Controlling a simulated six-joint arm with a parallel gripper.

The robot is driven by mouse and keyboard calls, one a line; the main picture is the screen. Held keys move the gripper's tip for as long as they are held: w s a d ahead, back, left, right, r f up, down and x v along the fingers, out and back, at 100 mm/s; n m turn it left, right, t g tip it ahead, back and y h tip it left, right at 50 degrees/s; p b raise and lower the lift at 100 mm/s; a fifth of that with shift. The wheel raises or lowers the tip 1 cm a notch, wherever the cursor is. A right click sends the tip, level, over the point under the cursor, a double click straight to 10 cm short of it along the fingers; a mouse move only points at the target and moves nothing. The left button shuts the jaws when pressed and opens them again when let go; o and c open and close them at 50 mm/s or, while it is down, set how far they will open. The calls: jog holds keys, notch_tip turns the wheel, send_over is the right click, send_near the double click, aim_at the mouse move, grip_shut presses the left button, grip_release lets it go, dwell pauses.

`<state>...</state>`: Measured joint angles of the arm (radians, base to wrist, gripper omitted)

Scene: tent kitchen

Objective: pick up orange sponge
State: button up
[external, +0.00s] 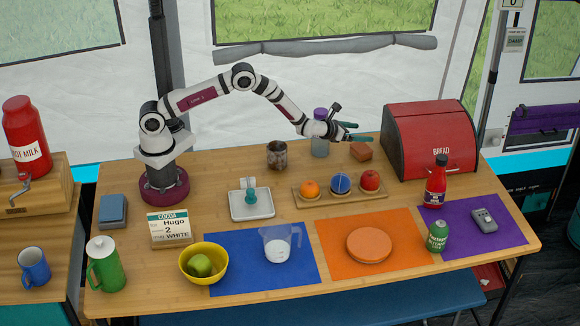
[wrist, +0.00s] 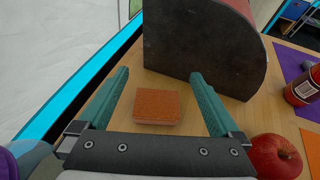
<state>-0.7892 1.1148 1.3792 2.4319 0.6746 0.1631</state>
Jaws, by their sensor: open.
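The orange sponge (external: 361,151) is a small brown-orange block lying flat on the table's back edge area, just left of the red bread box. In the wrist view the sponge (wrist: 158,107) lies between and beyond my two green fingers. My gripper (external: 352,131) is open and empty, held above and slightly left of the sponge in the external view. In the wrist view my gripper's fingertips (wrist: 160,72) are spread wide, one on each side of the sponge. Whether the fingers are low enough to flank it I cannot tell.
The red bread box (external: 430,140) stands close right of the sponge; its dark side (wrist: 205,45) shows in the wrist view. A wooden tray (external: 328,199) with an orange, a blue ball and an apple (wrist: 275,157) lies in front. A purple-capped jar (external: 320,145) stands left.

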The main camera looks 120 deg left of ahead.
aim_at(356, 149)
notch_tip(356, 149, down, 7)
jog(key=shift+d+f, duration=0.1)
jog(key=shift+x, duration=1.5)
jog(key=c, duration=0.9)
jog(key=shift+c, duration=0.2)
